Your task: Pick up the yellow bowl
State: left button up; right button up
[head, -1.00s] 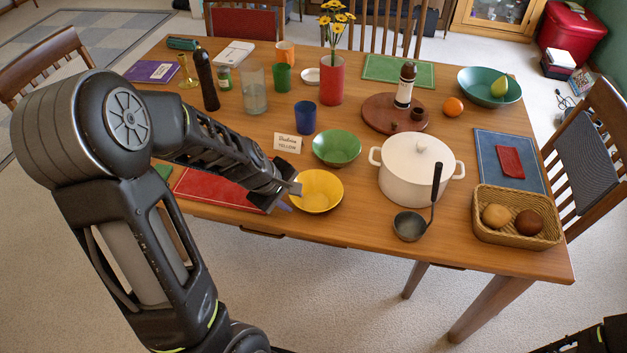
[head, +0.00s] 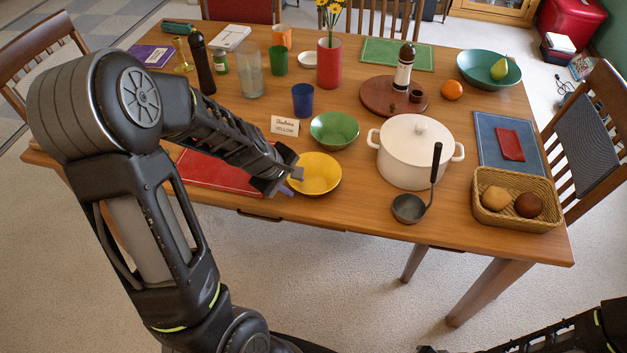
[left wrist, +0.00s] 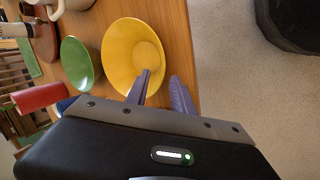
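The yellow bowl (head: 318,173) sits upright on the wooden table near its front edge, and it also shows in the left wrist view (left wrist: 120,55). My left gripper (head: 292,183) is at the bowl's near left rim. In the left wrist view the left gripper (left wrist: 160,84) has its two fingers spread, with one finger over the bowl and the other beyond its rim. I cannot tell whether either finger touches the bowl.
A green bowl (head: 334,130) stands just behind the yellow bowl. A white lidded pot (head: 408,165) and a ladle (head: 408,208) are to its right. A red mat (head: 215,172) lies left, and a name card (head: 285,126) stands behind.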

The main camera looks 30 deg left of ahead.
pick_arm(q)
jog(key=b+x, duration=0.1)
jog(key=x, duration=0.3)
jog(key=shift+s+a+f, duration=0.1)
jog(key=shift+w+f+b, duration=0.3)
jog(key=shift+f+b, duration=0.05)
jog(key=shift+c, duration=0.2)
grip_shut()
dwell(1.2)
